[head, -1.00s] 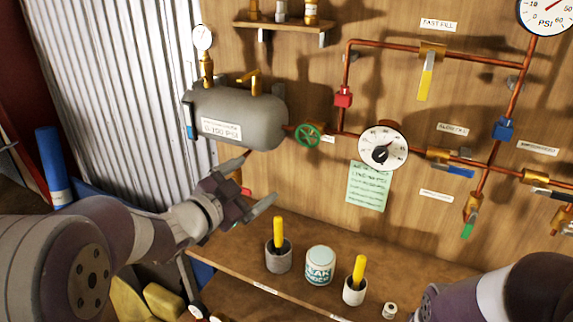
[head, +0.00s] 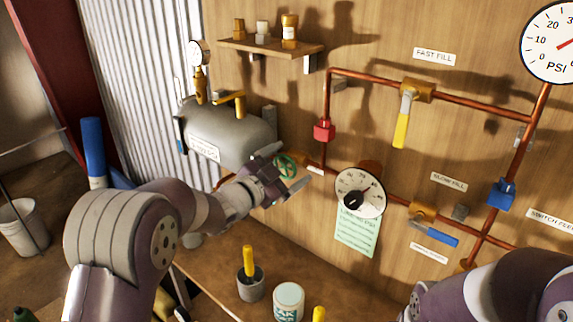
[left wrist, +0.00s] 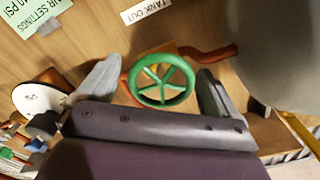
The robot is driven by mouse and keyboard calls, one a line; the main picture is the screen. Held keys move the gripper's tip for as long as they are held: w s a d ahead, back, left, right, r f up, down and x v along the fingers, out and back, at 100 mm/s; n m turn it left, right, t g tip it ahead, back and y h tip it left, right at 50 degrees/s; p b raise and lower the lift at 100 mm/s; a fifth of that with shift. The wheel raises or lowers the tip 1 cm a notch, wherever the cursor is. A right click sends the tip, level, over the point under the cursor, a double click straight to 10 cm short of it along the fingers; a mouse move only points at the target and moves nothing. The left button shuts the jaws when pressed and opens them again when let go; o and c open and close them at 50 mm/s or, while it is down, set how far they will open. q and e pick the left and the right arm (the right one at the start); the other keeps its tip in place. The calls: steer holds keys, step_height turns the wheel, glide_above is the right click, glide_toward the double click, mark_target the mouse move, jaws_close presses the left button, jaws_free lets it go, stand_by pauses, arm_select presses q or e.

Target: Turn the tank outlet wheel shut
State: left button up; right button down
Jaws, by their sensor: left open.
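The tank outlet wheel is a green spoked handwheel (head: 286,166) on the copper pipe just right of the grey tank (head: 228,135). My left gripper (head: 296,170) is open at the wheel, one finger above it and one below in the head view. In the left wrist view the wheel (left wrist: 160,84) shows between the two spread fingers, with gaps on both sides. A "TANK OUT" label (left wrist: 146,10) is on the board near it. My right gripper is out of view; only part of my right arm shows at lower right.
A red fitting (head: 324,130) is above right.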

arm_select(q)
steer(key=c, duration=1)
steer(key=shift+o, duration=0.2)
steer(key=shift+f+m+b, duration=0.25)
steer(key=shift+m+b, duration=0.05)
steer(key=shift+b, duration=0.3)
steer(key=m+b, duration=0.3)
steer(key=b, duration=0.2)
steer(key=shift+f, duration=0.2)
steer(key=shift+r+m+b, duration=0.2)
steer(key=shift+m+b, duration=1.5)
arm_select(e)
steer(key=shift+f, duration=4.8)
arm_select(q)
steer(key=o, duration=1)
steer(key=shift+s, duration=0.1)
steer(key=shift+c, duration=0.2)
steer(key=shift+r, duration=0.15)
